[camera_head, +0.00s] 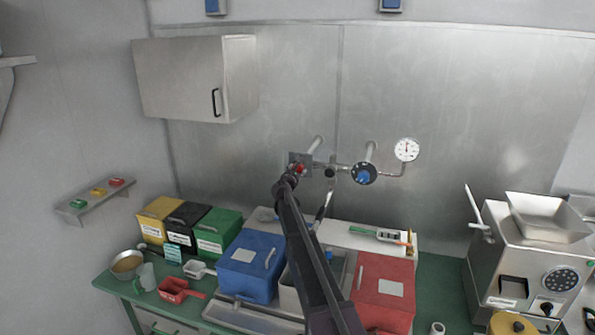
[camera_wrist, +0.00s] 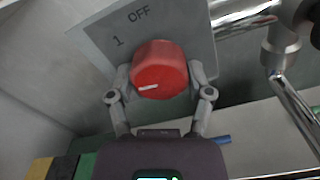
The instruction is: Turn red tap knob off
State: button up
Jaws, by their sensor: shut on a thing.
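The red tap knob (camera_wrist: 159,68) sits on a grey plate (camera_wrist: 95,42) marked "1" and "OFF" in the wrist view. A white pointer line on the knob's face is at its lower left, away from the "OFF" mark. My gripper (camera_wrist: 160,80) has one finger on each side of the knob and is shut on it. In the head view the red knob (camera_head: 298,168) is small at the wall pipes, and my gripper (camera_head: 291,178) meets it from below, partly hiding it.
A blue knob (camera_head: 364,174) and a pressure gauge (camera_head: 406,150) are on the pipework to the right. A hose tap hangs between the knobs. Below are blue (camera_head: 250,265) and red (camera_head: 384,290) bins; a grinder (camera_head: 530,260) stands at the right.

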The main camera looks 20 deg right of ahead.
jog(key=m, duration=0.3)
jog(key=shift+w+r+m, duration=0.1)
jog(key=shift+m, duration=0.2)
jog(key=m, duration=0.4)
jog(key=shift+m, duration=0.3)
jog(key=m, duration=0.4)
jog(key=shift+w+r+m, duration=0.1)
jog(key=shift+r+m, duration=0.05)
jog(key=shift+m, duration=2.25)
jog(key=o, duration=1.1)
jog(key=shift+o, duration=0.2)
jog(key=v, duration=1.2)
